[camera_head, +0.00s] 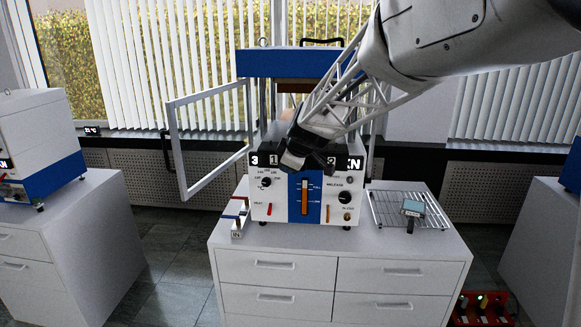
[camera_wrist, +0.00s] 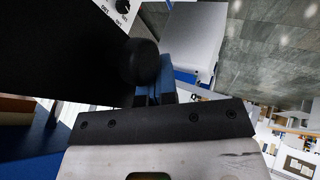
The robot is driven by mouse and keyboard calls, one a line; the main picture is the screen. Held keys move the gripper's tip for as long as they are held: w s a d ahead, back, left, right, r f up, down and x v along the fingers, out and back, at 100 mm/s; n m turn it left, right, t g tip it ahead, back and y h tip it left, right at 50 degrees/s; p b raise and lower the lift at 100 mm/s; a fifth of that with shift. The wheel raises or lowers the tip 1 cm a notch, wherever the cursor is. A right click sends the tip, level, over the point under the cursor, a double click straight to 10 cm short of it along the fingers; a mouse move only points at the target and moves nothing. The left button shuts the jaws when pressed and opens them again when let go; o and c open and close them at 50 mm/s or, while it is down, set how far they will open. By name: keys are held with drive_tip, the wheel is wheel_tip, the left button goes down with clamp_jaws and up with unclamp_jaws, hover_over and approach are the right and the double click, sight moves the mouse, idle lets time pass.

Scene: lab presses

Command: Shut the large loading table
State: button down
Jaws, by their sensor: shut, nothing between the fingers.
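The large press (camera_head: 262,208) stands on a white cabinet, with a blue top beam and a white front full of dials. My gripper (camera_head: 296,158) is in front of it, at the height of its black number strip, and covers the middle of that strip. The gripper is shut and empty. The loading table is mostly hidden behind my arm in the head view, so I cannot tell how far out it is. In the wrist view a broad black surface (camera_wrist: 65,45) with a rounded black knob (camera_wrist: 141,62) lies close to my gripper; whether they touch is unclear.
The press's white framed door (camera_head: 178,150) stands open to the left. A wire rack (camera_head: 388,208) with a small device (camera_head: 412,209) lies right of the press. Small coloured parts (camera_head: 238,217) stand at its left. Another press (camera_head: 38,140) stands far left.

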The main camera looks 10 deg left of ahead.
drive_tip(key=w, duration=2.5)
drive_tip(key=shift+w, duration=1.2)
drive_tip(key=shift+w+r, duration=0.1)
drive_tip(key=shift+r, duration=0.05)
drive_tip(key=shift+s, duration=1.25)
drive_tip(key=v, duration=0.3)
drive_tip(key=s+v, duration=0.1)
drive_tip(key=v, duration=0.3)
drive_tip(key=f+v, duration=0.1)
drive_tip(key=v, duration=0.2)
drive_tip(key=shift+s+r, duration=0.35)
drive_tip(key=shift+s, duration=0.15)
